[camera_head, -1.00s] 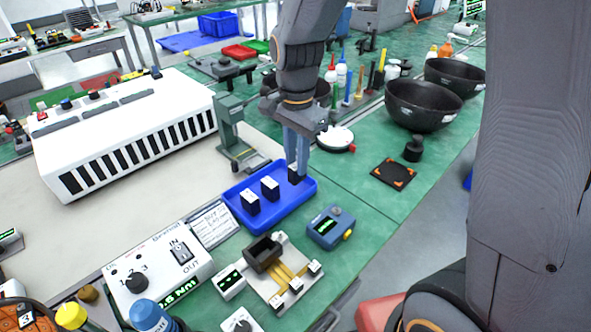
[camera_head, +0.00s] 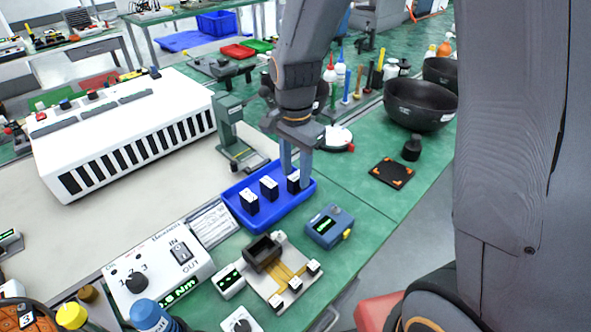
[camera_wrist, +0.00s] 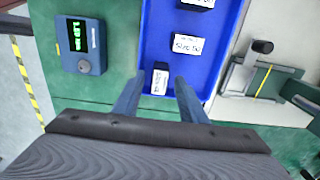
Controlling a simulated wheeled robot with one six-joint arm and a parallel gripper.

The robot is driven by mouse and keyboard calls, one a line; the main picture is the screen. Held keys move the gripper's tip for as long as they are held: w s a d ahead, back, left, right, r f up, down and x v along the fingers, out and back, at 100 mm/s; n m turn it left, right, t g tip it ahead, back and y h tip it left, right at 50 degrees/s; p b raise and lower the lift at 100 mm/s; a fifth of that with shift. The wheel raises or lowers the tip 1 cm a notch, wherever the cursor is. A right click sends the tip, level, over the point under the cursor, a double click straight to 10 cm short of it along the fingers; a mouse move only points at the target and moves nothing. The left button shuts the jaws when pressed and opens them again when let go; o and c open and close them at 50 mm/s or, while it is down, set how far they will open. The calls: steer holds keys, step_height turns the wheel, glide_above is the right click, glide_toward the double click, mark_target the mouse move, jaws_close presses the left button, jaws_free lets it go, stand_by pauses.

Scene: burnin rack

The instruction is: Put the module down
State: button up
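The module (camera_head: 293,182), a small black block with a white label on top, stands in the right end of the blue tray (camera_head: 232,213). My gripper (camera_head: 296,178) is open above that end, with a finger on each side of the module. In the wrist view the module (camera_wrist: 160,80) lies between the two spread fingertips (camera_wrist: 158,84), with a visible gap on both sides. Two like modules stand in the same tray, a middle one (camera_head: 269,187) and a left one (camera_head: 249,202). The module's lower part is partly hidden by a finger and the tray wall.
A blue meter (camera_head: 330,226) and a fixture board (camera_head: 282,270) sit in front of the tray. A green press (camera_head: 232,135) stands behind it. A white rack unit (camera_head: 125,135) is at left, a control box (camera_head: 160,272) at front left.

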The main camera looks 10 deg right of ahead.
mark_target(296, 176)
step_height(296, 176, up, 12)
steer(key=b, duration=0.1)
steer(key=s+d+f+n, duration=0.6)
steer(key=s+n, duration=0.1)
steer(key=s+d+f+n, duration=0.3)
steer(key=s+f+n, duration=0.1)
steer(key=shift+s, duration=0.2)
